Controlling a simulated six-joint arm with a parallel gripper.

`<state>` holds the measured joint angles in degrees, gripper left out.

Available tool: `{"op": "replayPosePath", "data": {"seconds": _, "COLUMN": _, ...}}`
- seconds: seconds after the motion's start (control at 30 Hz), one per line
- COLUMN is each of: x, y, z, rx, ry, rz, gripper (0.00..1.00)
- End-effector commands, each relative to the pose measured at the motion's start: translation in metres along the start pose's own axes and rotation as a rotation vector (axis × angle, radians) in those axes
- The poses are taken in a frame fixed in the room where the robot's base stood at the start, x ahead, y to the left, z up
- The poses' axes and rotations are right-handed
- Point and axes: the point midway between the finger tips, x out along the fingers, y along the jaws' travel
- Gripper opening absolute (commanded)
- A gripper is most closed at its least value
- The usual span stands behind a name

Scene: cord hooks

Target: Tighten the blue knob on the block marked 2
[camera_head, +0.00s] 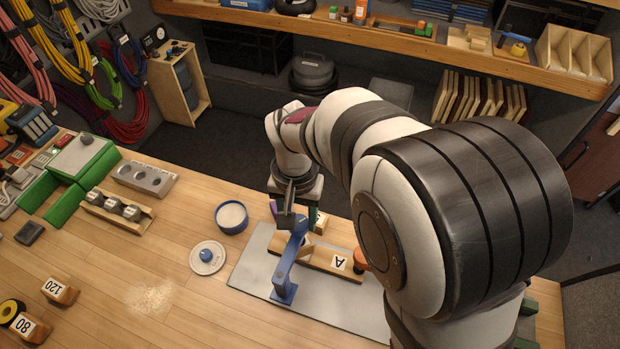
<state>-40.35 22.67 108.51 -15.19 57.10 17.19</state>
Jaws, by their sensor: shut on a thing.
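My gripper (290,218) points down over the grey mat and is shut at the upper end of a blue clamp-like piece (284,270). The fingers and arm hide most of what they hold, so I cannot make out a separate blue knob there. The blue piece crosses a wooden bar (318,257) with a label "A" (340,262), and its foot rests on the mat. A small wooden block with a pale label (320,222) is partly hidden just right of my gripper. I cannot read a "2" on any block.
A blue-rimmed bowl (231,217) and a white lid with a blue knob (207,256) stand left of the grey mat (253,262). An orange round part (361,259) is partly behind my arm.

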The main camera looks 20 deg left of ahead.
Motion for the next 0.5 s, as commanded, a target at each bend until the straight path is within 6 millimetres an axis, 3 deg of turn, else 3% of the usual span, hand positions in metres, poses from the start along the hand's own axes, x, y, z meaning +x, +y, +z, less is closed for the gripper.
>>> {"op": "replayPosePath", "data": {"seconds": 0.5, "x": -0.0016, "y": -0.0005, "z": -0.0015, "rx": 0.482, "ry": 0.005, "rz": -0.004, "gripper": 0.0}}
